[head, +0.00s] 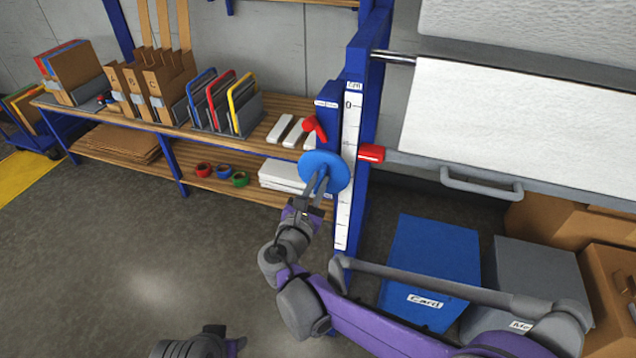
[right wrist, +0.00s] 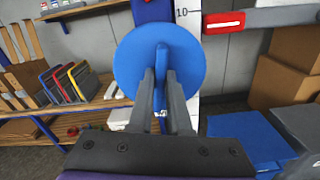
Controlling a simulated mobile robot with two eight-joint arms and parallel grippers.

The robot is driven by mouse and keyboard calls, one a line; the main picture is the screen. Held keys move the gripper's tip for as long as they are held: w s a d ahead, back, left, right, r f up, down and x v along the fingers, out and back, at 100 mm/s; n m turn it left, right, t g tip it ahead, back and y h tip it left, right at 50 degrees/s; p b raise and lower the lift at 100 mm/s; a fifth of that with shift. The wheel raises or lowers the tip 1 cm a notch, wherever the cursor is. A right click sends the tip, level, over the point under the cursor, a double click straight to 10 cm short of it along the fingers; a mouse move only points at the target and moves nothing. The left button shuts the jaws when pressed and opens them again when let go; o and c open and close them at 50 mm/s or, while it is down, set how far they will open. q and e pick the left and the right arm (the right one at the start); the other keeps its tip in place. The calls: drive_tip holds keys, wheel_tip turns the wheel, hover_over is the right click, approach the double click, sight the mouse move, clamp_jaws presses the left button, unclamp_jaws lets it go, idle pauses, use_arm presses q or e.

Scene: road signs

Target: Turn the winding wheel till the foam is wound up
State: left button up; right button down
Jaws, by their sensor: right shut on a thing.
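The winding wheel is a blue disc (head: 326,168) on the side of the blue upright post, beside the white scale. My right gripper (head: 322,183) is shut on the wheel's raised grip; in the right wrist view both fingers (right wrist: 162,88) close around the blue fin of the wheel (right wrist: 135,62). The white foam sheet (head: 520,125) hangs from a metal rod at the upper right, with a grey bar along its lower edge. A red end piece (head: 371,153) sits at the bar's left end, next to the scale. My left gripper is not clearly seen; only a grey arm part shows at the bottom.
A wooden shelf (head: 150,115) with cardboard files, coloured racks and tape rolls stands at the left. A blue bin (head: 430,260), a grey bin (head: 540,275) and cardboard boxes stand below the foam. The floor at left front is clear.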

drive_tip(key=m, duration=0.6)
drive_tip(key=shift+d, duration=0.1)
drive_tip(key=m+p, duration=0.1)
drive_tip(key=m, duration=0.4)
drive_tip(key=shift+f+m, duration=0.15)
drive_tip(key=shift+m, duration=0.25)
drive_tip(key=m, duration=0.3)
drive_tip(key=m+p, duration=0.1)
drive_tip(key=m, duration=0.7)
drive_tip(key=shift+f, duration=0.25)
drive_tip(key=shift+m, duration=0.4)
drive_tip(key=c, duration=0.9)
unclamp_jaws()
drive_tip(key=shift+o, duration=0.2)
drive_tip(key=shift+s, duration=0.1)
drive_tip(key=v, duration=1)
drive_tip(key=shift+s+b, duration=0.4)
